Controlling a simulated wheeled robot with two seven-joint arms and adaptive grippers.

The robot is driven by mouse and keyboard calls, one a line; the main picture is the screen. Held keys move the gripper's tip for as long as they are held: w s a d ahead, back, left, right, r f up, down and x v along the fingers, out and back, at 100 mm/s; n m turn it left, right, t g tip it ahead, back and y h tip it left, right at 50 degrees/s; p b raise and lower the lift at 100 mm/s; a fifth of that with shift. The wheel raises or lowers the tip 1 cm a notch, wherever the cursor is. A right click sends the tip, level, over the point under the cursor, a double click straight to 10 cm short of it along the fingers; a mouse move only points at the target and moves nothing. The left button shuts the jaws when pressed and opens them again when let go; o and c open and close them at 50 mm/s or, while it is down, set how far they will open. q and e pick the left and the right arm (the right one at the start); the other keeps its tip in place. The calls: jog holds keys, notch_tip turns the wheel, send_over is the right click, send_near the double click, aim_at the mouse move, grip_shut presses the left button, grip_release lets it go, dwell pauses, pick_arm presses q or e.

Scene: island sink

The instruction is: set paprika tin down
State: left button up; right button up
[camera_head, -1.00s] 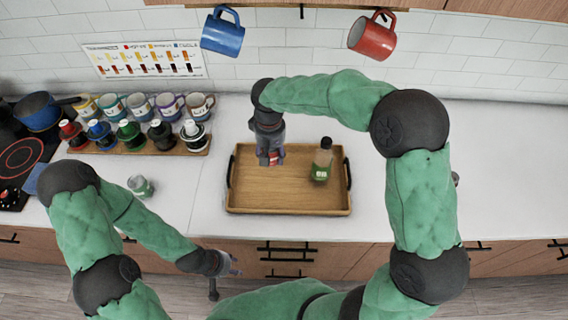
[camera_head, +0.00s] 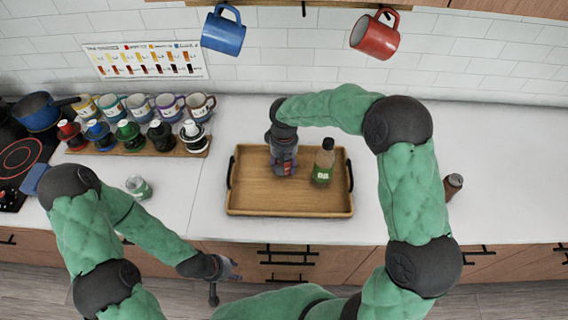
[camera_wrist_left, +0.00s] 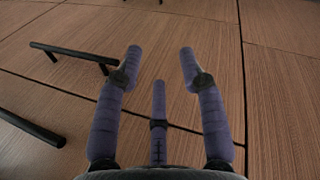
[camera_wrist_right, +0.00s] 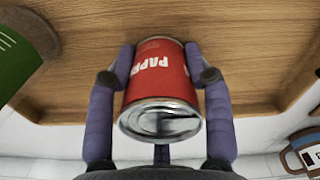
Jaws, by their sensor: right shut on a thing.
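The red paprika tin (camera_wrist_right: 162,82) is between the fingers of my right gripper (camera_wrist_right: 160,75), which is shut on it. Its metal end faces the right wrist camera, and its far end is close to the wood; I cannot tell whether it touches. In the head view my right gripper (camera_head: 284,168) points down inside the wooden tray (camera_head: 290,209), left of the bottle, and mostly covers the tin. My left gripper (camera_head: 230,270) is low in front of the counter drawers. In the left wrist view its fingers (camera_wrist_left: 160,65) are apart and empty.
A bottle with a green label (camera_head: 323,164) stands in the tray, just right of my right gripper. A small green-labelled jar (camera_head: 139,187) and a brown jar (camera_head: 453,185) stand on the counter. Mugs (camera_head: 170,106) and a rack (camera_head: 135,150) are at the left.

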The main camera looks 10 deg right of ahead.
jog(key=shift+f, duration=0.15)
jog(key=o, duration=1.2)
jog(key=shift+c, duration=0.2)
notch_tip(320, 180, up, 12)
jog(key=shift+r+p, duration=0.2)
jog(key=shift+p, duration=0.9)
